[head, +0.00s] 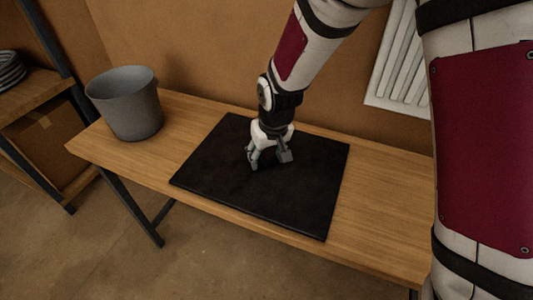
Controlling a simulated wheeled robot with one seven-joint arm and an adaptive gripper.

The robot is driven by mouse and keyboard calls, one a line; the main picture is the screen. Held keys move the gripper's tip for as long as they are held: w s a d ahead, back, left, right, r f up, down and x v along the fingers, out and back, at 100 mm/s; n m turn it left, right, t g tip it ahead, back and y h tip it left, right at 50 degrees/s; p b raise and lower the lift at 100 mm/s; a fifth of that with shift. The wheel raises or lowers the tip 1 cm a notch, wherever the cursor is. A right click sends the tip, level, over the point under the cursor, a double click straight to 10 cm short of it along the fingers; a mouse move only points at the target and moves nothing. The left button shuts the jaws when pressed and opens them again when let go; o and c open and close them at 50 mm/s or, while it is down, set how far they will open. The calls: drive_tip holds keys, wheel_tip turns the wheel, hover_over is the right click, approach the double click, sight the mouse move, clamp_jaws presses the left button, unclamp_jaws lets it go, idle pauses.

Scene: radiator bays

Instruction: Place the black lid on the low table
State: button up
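A low wooden table (377,228) stands against the brown wall. A flat black rectangular panel (220,185) lies on its middle; I cannot tell whether it is the lid or a mat. No other black lid shows clearly. My gripper (269,165) points down over the panel, near its centre. Its two fingers are apart, with the right one partly dark. I see nothing clearly between them, and whether the fingertips touch the panel is hard to tell.
A grey bucket (128,103) stands on the table's left end. A shelf (30,93) with stacked plates (10,71) is at the far left. A white radiator or vent (403,65) is on the wall. The table's right part is bare.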

sight(271, 171)
drive_tip(key=shift+r, duration=0.1)
drive_tip(key=s+d+r+m+p, duration=0.1)
drive_tip(key=s+d+r, duration=0.25)
drive_tip(key=r, duration=0.45)
drive_tip(key=s+d+r+p, duration=0.1)
drive_tip(key=s+d+r, duration=0.25)
drive_tip(key=r, duration=0.55)
drive_tip(key=s+d+r+m, duration=0.2)
drive_tip(key=s+d, duration=0.5)
drive_tip(key=s, duration=0.4)
drive_tip(key=s+d+r+m+h, duration=0.1)
drive_tip(key=s+d+r+m, duration=0.1)
drive_tip(key=s+d, duration=0.5)
drive_tip(key=s+r, duration=0.1)
drive_tip(key=s, duration=0.4)
drive_tip(key=shift+d, duration=0.25)
drive_tip(key=shift+w+r, duration=0.1)
wheel_tip(271, 171, up, 8)
drive_tip(key=t+p, duration=0.1)
drive_tip(key=p, duration=0.5)
drive_tip(key=shift+p, duration=0.3)
